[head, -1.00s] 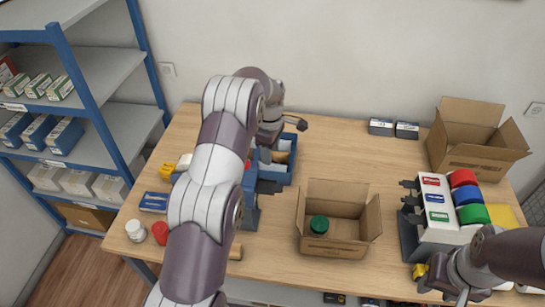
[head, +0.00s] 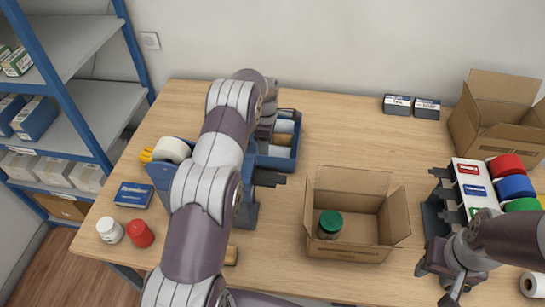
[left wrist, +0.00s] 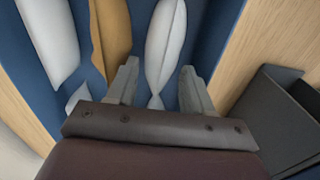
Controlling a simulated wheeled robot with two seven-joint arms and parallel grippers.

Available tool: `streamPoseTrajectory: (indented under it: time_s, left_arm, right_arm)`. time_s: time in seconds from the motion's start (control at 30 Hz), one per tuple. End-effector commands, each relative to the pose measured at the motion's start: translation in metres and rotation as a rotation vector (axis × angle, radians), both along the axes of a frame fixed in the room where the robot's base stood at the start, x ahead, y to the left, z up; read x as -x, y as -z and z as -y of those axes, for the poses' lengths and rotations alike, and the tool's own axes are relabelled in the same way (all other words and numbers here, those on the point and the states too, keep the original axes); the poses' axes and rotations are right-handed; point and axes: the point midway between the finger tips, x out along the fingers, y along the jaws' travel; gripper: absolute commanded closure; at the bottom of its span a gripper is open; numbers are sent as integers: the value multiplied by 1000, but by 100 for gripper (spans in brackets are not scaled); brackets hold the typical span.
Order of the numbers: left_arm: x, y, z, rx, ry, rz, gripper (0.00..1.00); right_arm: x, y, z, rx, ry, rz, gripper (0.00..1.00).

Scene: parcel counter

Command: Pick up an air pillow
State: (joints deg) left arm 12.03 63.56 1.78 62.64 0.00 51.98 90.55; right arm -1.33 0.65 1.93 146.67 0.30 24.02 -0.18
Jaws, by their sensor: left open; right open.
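Air pillows lie in a blue bin (head: 293,158) at the back of the counter. In the left wrist view a pale pillow (left wrist: 166,30) lies lengthwise between the two fingers of my open left gripper (left wrist: 160,68). The fingers are apart from each other, and I cannot tell whether they touch the pillow. A tan item (left wrist: 112,38) and another pale pillow (left wrist: 50,40) lie to its left. In the head view my left gripper (head: 267,128) is over the bin's left part, mostly hidden by its arm. My right gripper (head: 437,276) is open and empty at the front right.
An open carton (head: 345,250) with a green-lidded jar (head: 329,225) stands mid-counter. A blue tape dispenser (head: 247,212) sits before the bin. A label holder with coloured rolls (head: 515,187) and another carton (head: 488,128) stand right. Shelves (head: 75,110) stand left.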

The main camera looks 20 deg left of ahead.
Motion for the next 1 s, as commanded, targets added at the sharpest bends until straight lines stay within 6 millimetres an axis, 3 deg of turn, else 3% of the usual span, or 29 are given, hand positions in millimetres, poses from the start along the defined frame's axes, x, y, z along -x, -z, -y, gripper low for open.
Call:
streamPoseTrajectory:
  time_s: [0.03,0.1,0.23,0.47,0.57,0.6,1.0]
  left_arm:
    - [2,2,2,2,1,-7,49]
    - [4,15,4,1,1,-6,49]
    - [3,36,3,-1,0,-2,49]
    - [2,40,3,-1,0,0,49]
    - [2,40,3,-1,0,0,81]
    - [2,40,3,-1,0,0,86]
    - [1,33,3,-1,0,1,87]
  right_arm:
    - [0,-14,0,0,0,1,57]
    - [0,-23,0,0,0,1,57]
    - [0,-24,0,0,0,1,57]
    - [0,-22,0,0,0,0,57]
    - [0,-22,0,0,0,0,57]
    - [0,-22,0,0,0,0,57]
    - [0,-18,0,0,0,1,57]
